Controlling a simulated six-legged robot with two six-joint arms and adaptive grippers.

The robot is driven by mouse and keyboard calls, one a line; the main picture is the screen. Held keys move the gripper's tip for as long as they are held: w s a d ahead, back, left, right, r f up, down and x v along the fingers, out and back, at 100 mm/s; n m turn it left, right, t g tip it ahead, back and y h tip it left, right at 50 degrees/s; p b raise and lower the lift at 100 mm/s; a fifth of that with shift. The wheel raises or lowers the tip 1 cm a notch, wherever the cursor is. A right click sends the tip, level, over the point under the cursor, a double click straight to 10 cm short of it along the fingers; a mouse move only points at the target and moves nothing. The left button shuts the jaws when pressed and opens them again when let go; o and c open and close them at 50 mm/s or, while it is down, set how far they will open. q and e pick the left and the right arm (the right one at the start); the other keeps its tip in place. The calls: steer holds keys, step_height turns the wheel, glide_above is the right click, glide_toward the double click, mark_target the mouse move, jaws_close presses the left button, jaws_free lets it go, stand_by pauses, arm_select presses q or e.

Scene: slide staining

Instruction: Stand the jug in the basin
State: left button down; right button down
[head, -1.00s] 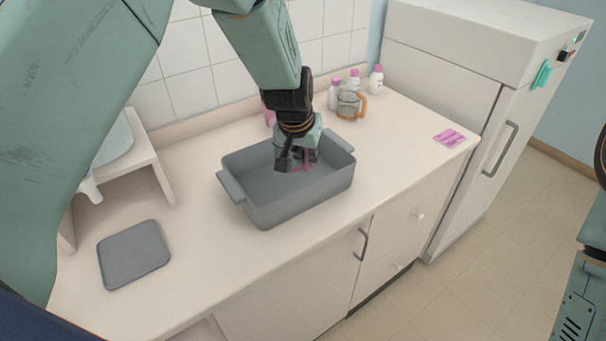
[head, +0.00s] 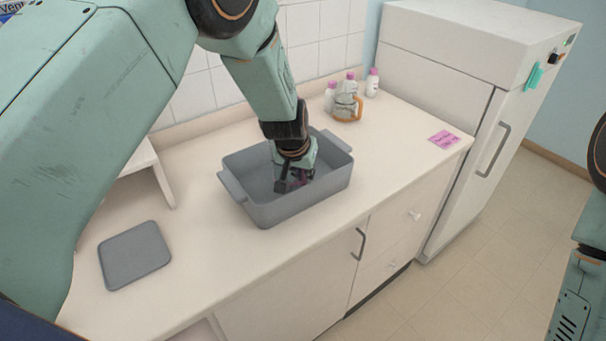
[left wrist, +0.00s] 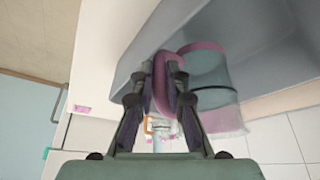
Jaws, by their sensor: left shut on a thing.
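The jug shows in the left wrist view as a clear, bluish body (left wrist: 208,72) with a pink rim and a pink handle (left wrist: 170,80). My left gripper (left wrist: 162,72) is shut on this handle. In the head view the left gripper (head: 293,184) is low inside the grey basin (head: 262,212), near its middle. It hides most of the jug there; only a bit of pink shows by the fingers. I cannot tell whether the jug's base touches the basin floor. My right gripper is not in view.
A clear vessel with an orange handle (head: 355,110) and several white bottles with pink caps (head: 372,83) stand at the back right. A grey mat (head: 134,256) lies left of the basin. A pink card (head: 444,139) lies near the fridge (head: 450,90).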

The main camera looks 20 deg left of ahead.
arm_select(q)
steer(key=shift+s+f, duration=0.7)
steer(key=shift+f, duration=0.15)
steer(key=c, duration=1.4)
jaws_free()
steer(key=shift+f, duration=0.15)
steer(key=shift+c, duration=0.2)
steer(key=shift+o, duration=0.5)
steer(key=shift+w+d+f, duration=0.1)
steer(key=shift+w+f, duration=0.1)
steer(key=shift+w, duration=0.4)
steer(key=shift+s+a+r, duration=0.25)
steer(key=shift+s+r, duration=0.05)
steer(key=shift+r, duration=0.05)
steer(key=shift+w+d+r, duration=0.15)
steer(key=shift+w, duration=0.1)
steer(key=v, duration=1.3)
steer(key=shift+w+b, duration=0.25)
steer(key=shift+b, duration=0.05)
